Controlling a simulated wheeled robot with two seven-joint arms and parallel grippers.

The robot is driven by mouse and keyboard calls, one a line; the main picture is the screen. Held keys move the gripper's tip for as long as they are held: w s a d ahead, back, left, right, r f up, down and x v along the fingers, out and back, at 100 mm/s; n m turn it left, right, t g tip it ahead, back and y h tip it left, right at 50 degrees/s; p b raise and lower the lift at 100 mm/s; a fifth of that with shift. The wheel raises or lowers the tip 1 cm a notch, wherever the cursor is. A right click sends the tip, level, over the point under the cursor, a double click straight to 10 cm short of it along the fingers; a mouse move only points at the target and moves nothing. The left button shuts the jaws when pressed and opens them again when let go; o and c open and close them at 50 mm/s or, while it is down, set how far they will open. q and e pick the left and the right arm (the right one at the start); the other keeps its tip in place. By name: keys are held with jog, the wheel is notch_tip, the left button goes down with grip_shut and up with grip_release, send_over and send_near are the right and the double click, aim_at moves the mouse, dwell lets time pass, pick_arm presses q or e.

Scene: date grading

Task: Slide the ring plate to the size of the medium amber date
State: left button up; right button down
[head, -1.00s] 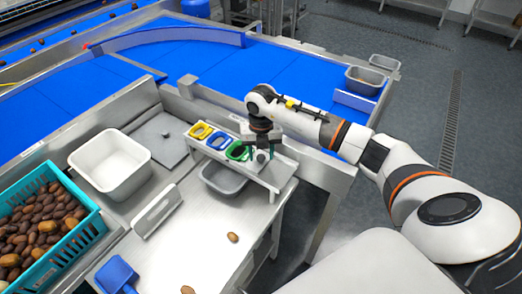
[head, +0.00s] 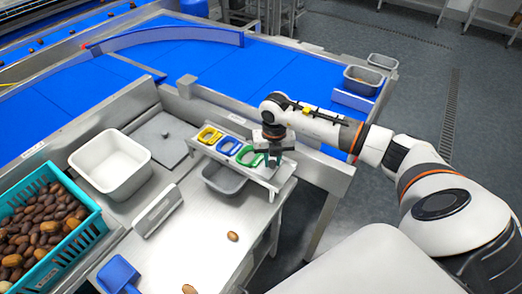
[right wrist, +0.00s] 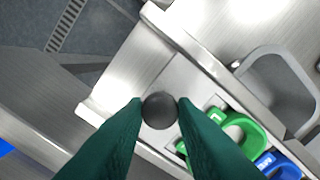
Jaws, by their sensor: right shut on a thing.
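The ring plate lies on a raised metal rail stand, with a yellow ring (head: 209,136), a blue ring (head: 229,147) and a green ring (head: 248,158) in a row. My right gripper (head: 272,161) is at the plate's right end, beside the green ring. In the right wrist view its fingers (right wrist: 160,112) are shut on a dark round knob (right wrist: 160,108); the green ring (right wrist: 240,130) and part of the blue ring (right wrist: 275,164) show there too. A brown date (head: 233,236) lies on the steel table. My left gripper is not in view.
A grey bin (head: 207,180) sits under the stand; its rim also shows in the right wrist view (right wrist: 245,68). A white tub (head: 110,178), a teal crate (head: 88,233) of dates and a blue scoop (head: 117,274) are at the left. Another date (head: 188,289) lies near the bottom edge.

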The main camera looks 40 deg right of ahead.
jog(key=s, duration=0.1)
jog(key=s+d, duration=0.1)
jog(key=s, duration=0.2)
jog(key=shift+d, duration=0.4)
jog(key=c, duration=1.2)
grip_release()
jog(key=shift+o, duration=0.2)
jog(key=shift+w+r, duration=0.1)
jog(key=shift+r, duration=0.05)
jog(key=shift+r, duration=0.3)
notch_tip(320, 180, up, 11)
jog(key=b, duration=0.1)
jog(key=shift+b, duration=0.3)
